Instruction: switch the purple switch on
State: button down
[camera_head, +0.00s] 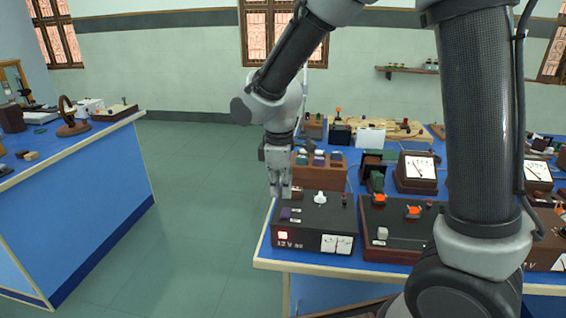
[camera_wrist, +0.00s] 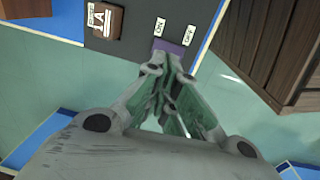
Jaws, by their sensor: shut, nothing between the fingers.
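The purple switch (camera_head: 286,213) is on the top left of a dark box (camera_head: 330,214) marked 12V at the near left of the right bench. In the wrist view the purple switch (camera_wrist: 169,46) lies between the "ON" label (camera_wrist: 159,27) and "OFF" label (camera_wrist: 189,30) side of the panel and my fingertips. My gripper (camera_head: 280,193) points down just above and behind the switch. In the wrist view my gripper (camera_wrist: 174,66) is shut and empty, its tips at the switch's edge and hiding part of it. I cannot tell whether they touch or which way the switch is set.
A wooden box (camera_head: 320,170) with coloured tops stands close behind. A second dark unit (camera_head: 398,232) stands to the right. Open floor (camera_head: 205,190) lies to the left.

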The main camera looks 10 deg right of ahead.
aim_at(282, 210)
notch_tip(282, 210, up, 10)
jog(key=w, duration=0.1)
jog(key=shift+w+d+f, duration=0.15)
jog(key=shift+d+f, duration=0.05)
